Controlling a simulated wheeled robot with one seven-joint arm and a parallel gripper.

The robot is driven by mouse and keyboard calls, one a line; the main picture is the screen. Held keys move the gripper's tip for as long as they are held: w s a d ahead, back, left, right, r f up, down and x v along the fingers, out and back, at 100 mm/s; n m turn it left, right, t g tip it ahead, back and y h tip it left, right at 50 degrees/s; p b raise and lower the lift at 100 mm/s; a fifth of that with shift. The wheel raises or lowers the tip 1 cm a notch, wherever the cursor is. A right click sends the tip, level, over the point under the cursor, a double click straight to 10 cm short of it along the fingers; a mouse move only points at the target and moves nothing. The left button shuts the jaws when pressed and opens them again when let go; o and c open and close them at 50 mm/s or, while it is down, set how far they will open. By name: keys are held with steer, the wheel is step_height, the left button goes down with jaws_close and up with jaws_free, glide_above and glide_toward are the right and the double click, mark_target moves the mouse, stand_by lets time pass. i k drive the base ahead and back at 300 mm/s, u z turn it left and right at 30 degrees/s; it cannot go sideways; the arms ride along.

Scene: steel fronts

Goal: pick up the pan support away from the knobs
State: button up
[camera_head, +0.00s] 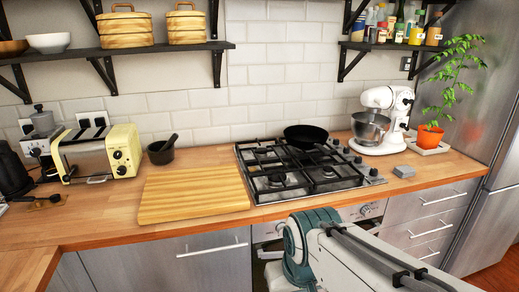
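A gas hob (303,187) is set in the wooden worktop at the centre. Black pan supports lie side by side on it. The left pan support (267,165) is on the side away from the knobs and looks bare. The right pan support (335,168) is nearer the knobs (358,161), which run along the hob's right side. A black frying pan (306,134) sits at the back of the hob; I cannot tell which support bears it. My arm rises in front of the drawers at the lower right. My gripper does not show.
A wooden board (193,192) lies close to the hob's left edge. A dark mortar (161,150) and a cream toaster (97,153) stand further left. A white stand mixer (383,120) and a small grey box (404,172) are to the right. Shelves hang above.

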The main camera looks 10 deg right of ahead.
mark_target(278, 159)
steer(key=z, duration=0.15)
steer(key=i, duration=1.3)
steer(key=z, duration=0.15)
